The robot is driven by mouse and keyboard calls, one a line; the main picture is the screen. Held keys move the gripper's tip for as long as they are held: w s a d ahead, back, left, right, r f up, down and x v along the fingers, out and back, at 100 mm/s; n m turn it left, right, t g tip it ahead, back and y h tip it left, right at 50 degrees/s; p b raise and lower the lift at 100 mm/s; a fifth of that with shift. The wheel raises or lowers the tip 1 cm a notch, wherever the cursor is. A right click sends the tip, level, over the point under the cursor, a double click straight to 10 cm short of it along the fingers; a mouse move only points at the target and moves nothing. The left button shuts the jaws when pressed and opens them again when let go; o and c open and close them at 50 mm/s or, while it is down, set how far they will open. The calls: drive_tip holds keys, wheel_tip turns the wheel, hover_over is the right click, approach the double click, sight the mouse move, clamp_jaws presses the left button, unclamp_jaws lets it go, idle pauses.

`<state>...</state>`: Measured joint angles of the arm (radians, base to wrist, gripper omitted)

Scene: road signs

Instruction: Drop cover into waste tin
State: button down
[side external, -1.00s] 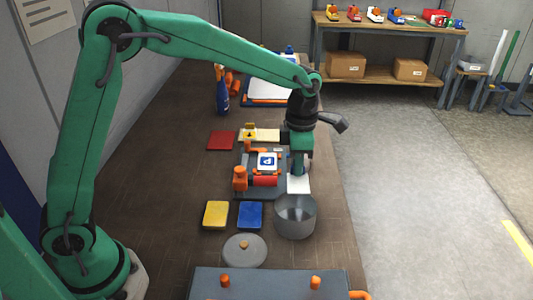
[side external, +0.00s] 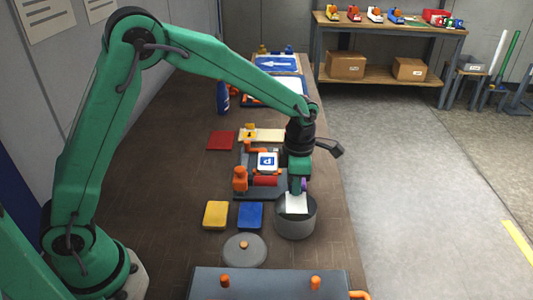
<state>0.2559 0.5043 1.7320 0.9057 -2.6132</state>
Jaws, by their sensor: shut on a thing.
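My gripper (side external: 297,187) points down over the waste tin and is shut on a white sheet-like cover (side external: 296,203). The cover hangs at the mouth of the grey round waste tin (side external: 295,224) and hides part of its opening. I cannot tell how far the cover reaches inside the rim. The tin stands upright near the right edge of the brown table. A grey round lid (side external: 244,250) with an orange knob lies to the front left of the tin.
A fixture with a blue-and-white P sign (side external: 267,161) and red roller stands just behind the tin. Yellow (side external: 216,214) and blue (side external: 250,215) pads lie to its left, a red pad (side external: 221,140) farther back. A grey-blue bench (side external: 280,284) is in front.

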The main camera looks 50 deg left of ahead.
drive_tip(key=c, duration=0.7)
unclamp_jaws()
idle(0.7)
wheel_tip(320, 180, up, 10)
idle(1.2)
